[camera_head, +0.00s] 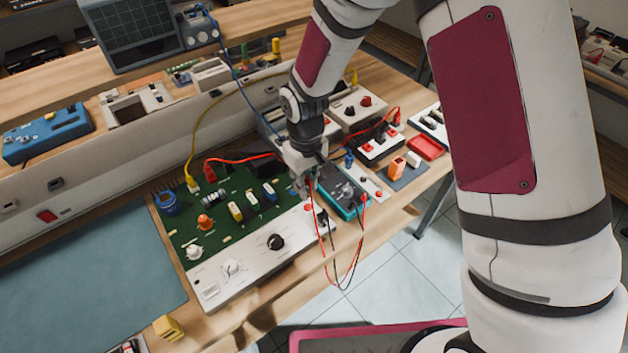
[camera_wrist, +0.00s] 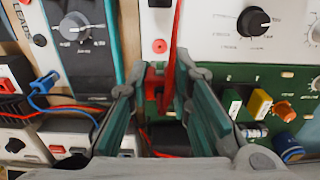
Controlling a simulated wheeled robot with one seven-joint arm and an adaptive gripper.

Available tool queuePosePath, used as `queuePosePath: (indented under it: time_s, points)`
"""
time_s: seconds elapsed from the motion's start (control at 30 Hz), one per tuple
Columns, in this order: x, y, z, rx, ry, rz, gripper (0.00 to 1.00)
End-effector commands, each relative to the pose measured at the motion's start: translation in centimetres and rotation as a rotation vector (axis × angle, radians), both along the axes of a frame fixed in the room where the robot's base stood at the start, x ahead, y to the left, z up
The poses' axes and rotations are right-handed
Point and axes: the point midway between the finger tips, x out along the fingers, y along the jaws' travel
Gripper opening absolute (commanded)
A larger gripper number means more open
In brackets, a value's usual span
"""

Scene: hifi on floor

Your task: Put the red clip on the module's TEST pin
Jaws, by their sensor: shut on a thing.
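My gripper (camera_head: 303,187) points down over the right edge of the module, a green circuit board (camera_head: 180,236) with a white front panel. In the wrist view its fingers (camera_wrist: 160,82) are shut on the red clip (camera_wrist: 153,84), with a red lead (camera_wrist: 171,45) running up from it. The clip is hidden by the fingers in the head view. The board also shows in the wrist view (camera_wrist: 235,76). I cannot pick out the TEST pin or tell whether the clip touches anything.
A teal-edged multimeter (camera_head: 342,193) lies just right of the gripper, with red and black leads looping over the bench's front edge. Knobs and coloured parts stand on the board. Test boxes and a red tray (camera_head: 425,147) are further right. A blue-grey mat (camera_head: 90,285) is bare at left.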

Motion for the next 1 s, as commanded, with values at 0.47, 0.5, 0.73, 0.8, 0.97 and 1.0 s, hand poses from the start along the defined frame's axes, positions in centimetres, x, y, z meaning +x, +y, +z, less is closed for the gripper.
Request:
queuePosePath:
  time_s: [0.47, 0.5, 0.73, 0.8, 0.97, 1.0]
  points:
    - [0.0, 0.0, -4.1, 0.0, 0.002, 0.001, 0.0]
    - [0.0, 0.0, -4.3, 0.0, 0.002, 0.001, 0.0]
    - [0.0, 0.0, -4.9, 0.0, 0.0, 0.001, 0.0]
    - [0.0, 0.0, -4.9, 0.0, 0.0, 0.001, 0.0]
    - [0.0, 0.0, -4.9, 0.0, 0.0, 0.001, 0.0]
    - [0.0, 0.0, -4.9, 0.0, 0.0, 0.001, 0.0]
